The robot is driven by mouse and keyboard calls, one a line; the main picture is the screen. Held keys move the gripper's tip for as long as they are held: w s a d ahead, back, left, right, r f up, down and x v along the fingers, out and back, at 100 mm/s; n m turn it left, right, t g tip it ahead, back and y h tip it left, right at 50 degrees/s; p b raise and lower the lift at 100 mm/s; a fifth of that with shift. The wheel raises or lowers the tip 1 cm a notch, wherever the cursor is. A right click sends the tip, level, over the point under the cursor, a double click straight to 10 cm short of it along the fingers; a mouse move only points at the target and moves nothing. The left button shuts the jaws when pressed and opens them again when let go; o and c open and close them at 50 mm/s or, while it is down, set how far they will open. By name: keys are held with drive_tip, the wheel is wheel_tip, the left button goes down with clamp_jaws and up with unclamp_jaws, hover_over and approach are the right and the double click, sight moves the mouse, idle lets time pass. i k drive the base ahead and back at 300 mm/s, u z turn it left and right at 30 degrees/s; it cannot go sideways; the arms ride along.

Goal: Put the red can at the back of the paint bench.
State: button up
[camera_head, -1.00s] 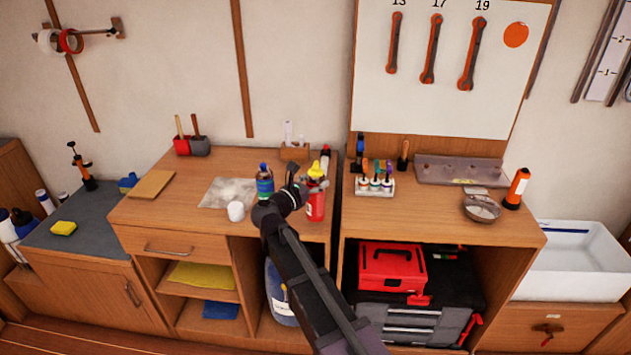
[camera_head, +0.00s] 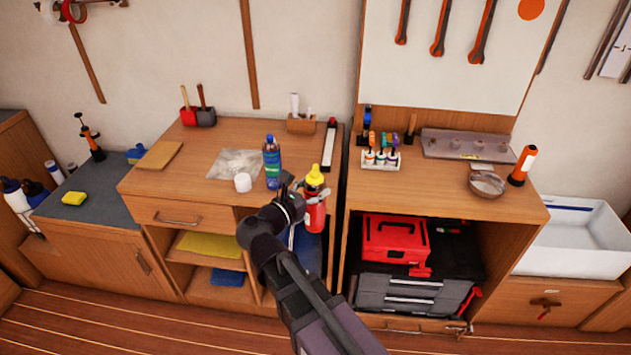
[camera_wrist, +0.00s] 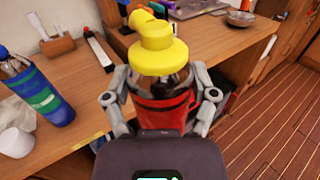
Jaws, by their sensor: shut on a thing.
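The red can (camera_head: 315,213) has a yellow spout cap and is upright in my gripper (camera_head: 308,191). In the wrist view the fingers of my gripper (camera_wrist: 161,97) are closed on both sides of the red can (camera_wrist: 165,110), below its yellow top. The can is at the front edge of the paint bench (camera_head: 218,140), in front of the blue bottle and a little to the right. Its lower part is partly hidden by my arm, and its underside is not visible.
A blue bottle (camera_head: 271,163) and a white cup (camera_head: 242,182) stand near the bench front. At the back are a wooden holder (camera_head: 301,124), a long black-and-white tool (camera_head: 329,145) and a red and grey pot pair (camera_head: 197,117). The bench's back middle is clear.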

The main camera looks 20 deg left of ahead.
sight(250, 128)
drive_tip(key=u, duration=0.1)
drive_tip(key=k, duration=0.65)
drive_tip(key=u, duration=0.65)
drive_tip(key=k, duration=0.7)
drive_tip(key=u, duration=0.6)
drive_tip(key=i, duration=1.95)
drive_tip(key=z, duration=0.6)
drive_tip(key=i, duration=0.4)
drive_tip(key=z, duration=0.25)
